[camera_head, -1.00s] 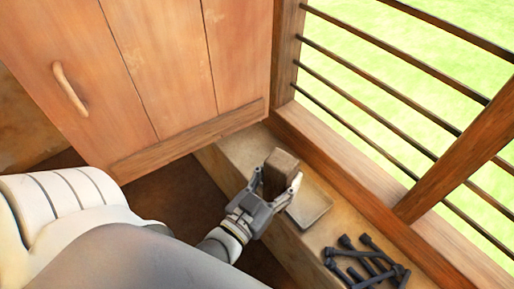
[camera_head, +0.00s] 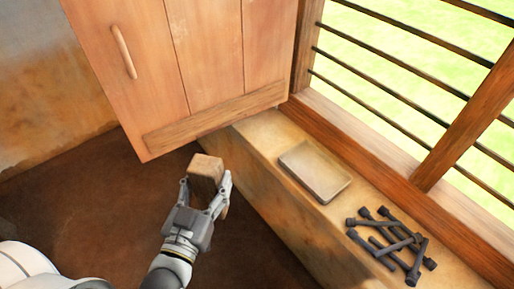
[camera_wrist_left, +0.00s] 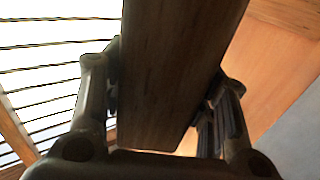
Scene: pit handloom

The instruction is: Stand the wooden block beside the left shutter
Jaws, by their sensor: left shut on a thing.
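The wooden block (camera_head: 206,168) is held between the fingers of my left gripper (camera_head: 207,190), in front of and below the sill in the head view. The gripper is shut on it. In the left wrist view the block (camera_wrist_left: 180,70) fills the middle between the two fingers (camera_wrist_left: 165,105). The left shutter (camera_head: 190,65) is a wooden panel with a curved handle, hanging open at the upper left; the block is just below its lower edge in the picture. My right gripper is not in view.
The window sill (camera_head: 262,135) runs along the barred window (camera_head: 400,80). A shallow tray (camera_head: 314,170) lies on it, and several dark bolt-like pieces (camera_head: 393,240) lie farther right. The sill between the tray and the shutter is clear. Brown floor (camera_head: 90,200) lies below.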

